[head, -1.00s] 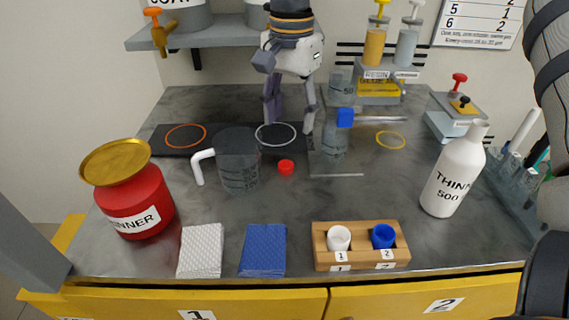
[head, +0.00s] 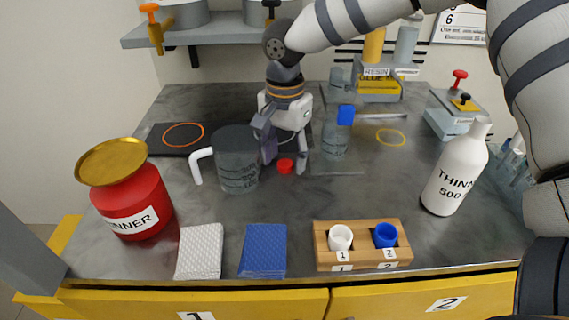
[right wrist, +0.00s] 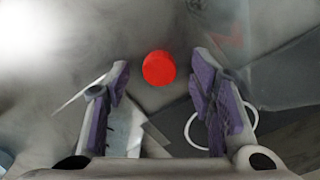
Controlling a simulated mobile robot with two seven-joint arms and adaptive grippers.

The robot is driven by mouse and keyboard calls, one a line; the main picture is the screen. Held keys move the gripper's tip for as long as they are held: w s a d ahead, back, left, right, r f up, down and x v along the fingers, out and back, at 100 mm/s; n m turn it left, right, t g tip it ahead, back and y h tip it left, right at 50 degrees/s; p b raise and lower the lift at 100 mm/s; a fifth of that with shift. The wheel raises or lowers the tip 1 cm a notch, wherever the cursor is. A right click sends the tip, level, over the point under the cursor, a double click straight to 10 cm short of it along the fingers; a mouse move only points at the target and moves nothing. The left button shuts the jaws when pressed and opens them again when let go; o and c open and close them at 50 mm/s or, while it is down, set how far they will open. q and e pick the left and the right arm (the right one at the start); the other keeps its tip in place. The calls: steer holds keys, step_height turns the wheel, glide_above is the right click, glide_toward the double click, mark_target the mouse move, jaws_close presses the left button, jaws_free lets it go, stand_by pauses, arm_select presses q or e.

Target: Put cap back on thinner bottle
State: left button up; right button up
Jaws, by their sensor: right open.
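A small red cap (head: 285,166) lies on the grey bench, just right of the grey measuring jug. In the right wrist view the red cap (right wrist: 159,68) shows ahead of my fingertips, roughly midway between them. My right gripper (head: 285,165) points down over the cap with its fingers apart and empty; it also shows in the right wrist view (right wrist: 160,80). The white thinner bottle (head: 455,170) stands upright at the right of the bench, with a bare narrow neck. A red thinner container (head: 130,200) with a gold lid stands at the left. My left gripper is not in view.
The grey jug (head: 237,160) stands close left of my gripper, and a blue-topped clear bottle (head: 334,140) close right. A wooden rack (head: 362,261) with white and blue cups, and white and blue cloths (head: 263,251), are at the front. The bench before the white bottle is clear.

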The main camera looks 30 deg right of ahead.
steer(key=shift+f, duration=0.2)
steer(key=c, duration=0.8)
steer(key=shift+c, duration=0.2)
